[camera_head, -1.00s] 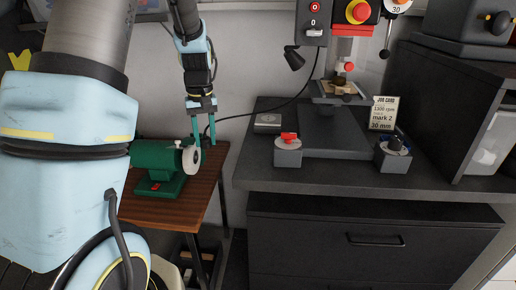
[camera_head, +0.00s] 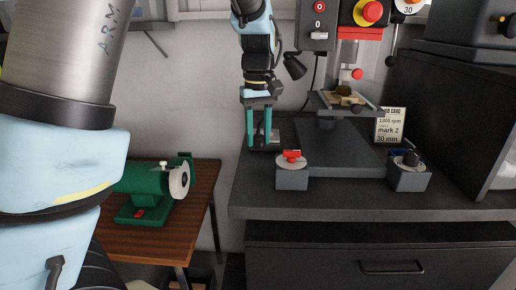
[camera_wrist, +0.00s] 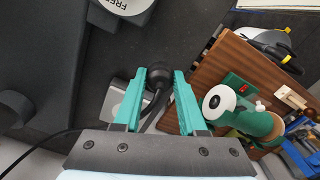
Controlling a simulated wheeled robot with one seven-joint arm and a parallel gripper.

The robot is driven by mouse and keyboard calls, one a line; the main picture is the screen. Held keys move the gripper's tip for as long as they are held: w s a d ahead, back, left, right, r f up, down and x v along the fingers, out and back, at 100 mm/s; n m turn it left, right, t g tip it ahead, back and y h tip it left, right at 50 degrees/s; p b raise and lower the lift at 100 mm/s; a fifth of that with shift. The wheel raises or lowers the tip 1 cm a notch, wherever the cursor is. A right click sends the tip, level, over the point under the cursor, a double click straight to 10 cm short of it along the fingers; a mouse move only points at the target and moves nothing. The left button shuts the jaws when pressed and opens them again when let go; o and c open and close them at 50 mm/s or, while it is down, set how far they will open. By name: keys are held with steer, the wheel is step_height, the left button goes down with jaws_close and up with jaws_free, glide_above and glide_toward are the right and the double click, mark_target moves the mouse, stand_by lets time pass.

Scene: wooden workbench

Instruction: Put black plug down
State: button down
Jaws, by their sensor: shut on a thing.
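My gripper (camera_head: 259,143) is over the left end of the dark bench in the head view, pointing down. In the wrist view its teal fingers (camera_wrist: 160,73) are shut on the black plug (camera_wrist: 158,78). A dark cord bends back from the plug between the fingers. In the head view the plug is too small and dark to make out clearly. A grey socket box (camera_wrist: 130,104) lies below and beside the left finger in the wrist view. In the head view it is partly hidden behind the fingers. I cannot tell whether the plug touches the bench.
The dark bench (camera_head: 325,145) holds a grey box with a red knob (camera_head: 291,170), another with a dark knob (camera_head: 409,173), and a job card (camera_head: 390,125). A drill press (camera_head: 345,98) stands behind. A green grinder (camera_head: 150,185) sits on a wooden table to the left.

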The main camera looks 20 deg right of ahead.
mark_target(258, 148)
steer(key=shift+f, duration=2)
steer(key=shift+f, duration=0.1)
steer(key=shift+f, duration=0.5)
steer(key=shift+c, duration=2.3)
jaws_free()
steer(key=shift+r, duration=0.1)
